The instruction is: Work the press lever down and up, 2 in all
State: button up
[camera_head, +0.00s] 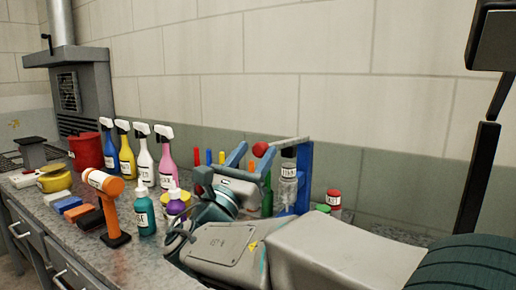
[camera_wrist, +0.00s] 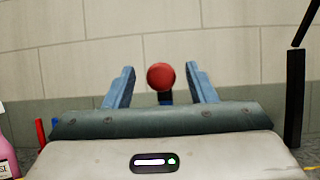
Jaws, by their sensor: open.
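The press lever's red ball knob (camera_head: 260,149) stands above the counter at the back. In the wrist view the red knob (camera_wrist: 161,77) sits between my two blue fingers, with a gap on each side and a short dark stem below it. My gripper (camera_wrist: 161,75) is open and empty. In the head view my gripper (camera_head: 254,153) is at the knob. The press's blue upright frame (camera_head: 303,182) stands just right of it. My arm and gripper hide much of the press's lower part and the lever's rod.
Left of my arm, the counter (camera_head: 82,238) holds an orange hammer-shaped tool (camera_head: 113,209), a teal bottle (camera_head: 146,214), several spray bottles (camera_head: 126,152) and a red canister (camera_head: 87,151). A red-capped jar (camera_head: 333,201) stands right of the press. The wall is close behind.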

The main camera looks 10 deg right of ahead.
jog(key=v, duration=1.1)
